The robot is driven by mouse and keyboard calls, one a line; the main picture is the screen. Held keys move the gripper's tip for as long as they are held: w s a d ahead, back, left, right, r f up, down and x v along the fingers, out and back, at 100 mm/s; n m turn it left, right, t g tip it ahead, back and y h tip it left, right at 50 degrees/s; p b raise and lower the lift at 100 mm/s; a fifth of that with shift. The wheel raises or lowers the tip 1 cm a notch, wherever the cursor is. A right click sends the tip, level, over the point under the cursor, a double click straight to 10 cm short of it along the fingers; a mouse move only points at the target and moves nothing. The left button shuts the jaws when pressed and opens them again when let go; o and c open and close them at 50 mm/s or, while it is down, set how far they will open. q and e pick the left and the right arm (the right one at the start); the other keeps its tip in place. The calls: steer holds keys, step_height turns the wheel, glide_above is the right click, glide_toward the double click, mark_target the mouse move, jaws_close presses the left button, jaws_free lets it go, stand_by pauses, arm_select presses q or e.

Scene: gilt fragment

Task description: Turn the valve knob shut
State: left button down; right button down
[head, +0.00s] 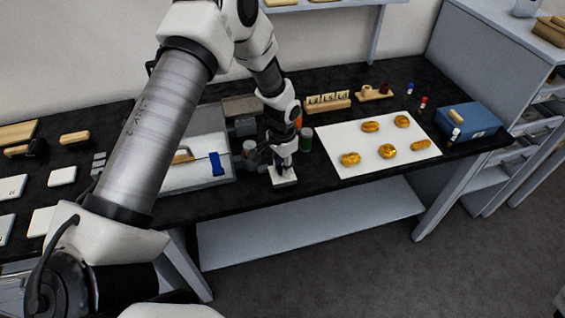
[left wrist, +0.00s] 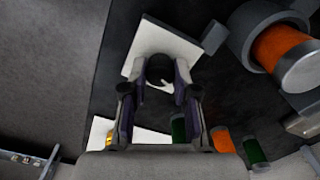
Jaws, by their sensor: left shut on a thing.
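The valve knob (left wrist: 159,68) is a dark round piece on a white square base plate (left wrist: 150,40), seen in the left wrist view. In the head view the white base (head: 284,181) stands near the front edge of the black bench, and the knob is mostly hidden by my gripper. My left gripper (head: 284,166) points down onto it. In the left wrist view the fingers of my left gripper (left wrist: 160,85) lie on either side of the knob, shut on it. My right gripper is not in view.
A white sheet (head: 350,133) with several gilt pieces lies to the right. A green-sided jar (head: 306,140) stands close beside my gripper. A white tray with a blue-handled tool (head: 215,164) lies to the left. A blue box (head: 469,121) sits at the right end.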

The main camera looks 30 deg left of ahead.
arm_select(q)
steer(key=n, duration=0.2)
steer(key=n+p, duration=0.1)
steer(key=n, duration=0.1)
steer(key=shift+s+f, duration=0.15)
steer(key=shift+s, duration=0.05)
stand_by(0.3)
steer(key=c, duration=0.9)
jaws_free()
steer(key=shift+w, duration=0.1)
steer(key=shift+w+r, duration=0.1)
steer(key=shift+r, duration=0.4)
step_height(320, 180, up, 11)
steer(key=shift+r, duration=0.1)
